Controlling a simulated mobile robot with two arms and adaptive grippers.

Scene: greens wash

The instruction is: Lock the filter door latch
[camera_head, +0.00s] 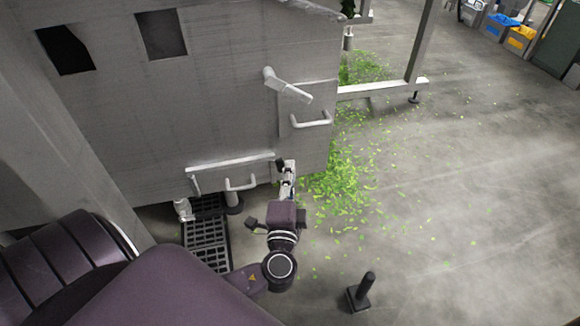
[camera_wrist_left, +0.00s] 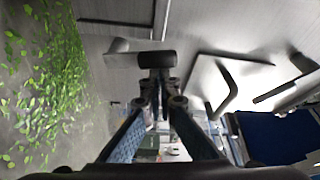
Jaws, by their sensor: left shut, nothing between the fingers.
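The low filter door (camera_head: 212,183) is a grey panel at the foot of the machine, with a pale bar handle (camera_head: 240,184). At its right end is a latch with a dark grip (camera_head: 279,163). In the left wrist view the dark grip (camera_wrist_left: 157,60) sits on a pale lever (camera_wrist_left: 120,46), just beyond my fingertips. My left gripper (camera_head: 289,167) is shut and empty, right at the latch; I cannot tell if it touches. It also shows in the left wrist view (camera_wrist_left: 160,103). The door handle (camera_wrist_left: 228,90) is right of it there. My right gripper is not in view.
Above is another panel (camera_head: 300,125) with a handle (camera_head: 311,122) and a pale lever (camera_head: 288,84). Green leaf bits (camera_head: 340,180) litter the floor. A floor drain grate (camera_head: 206,236) and a black post on a base (camera_head: 362,291) are near.

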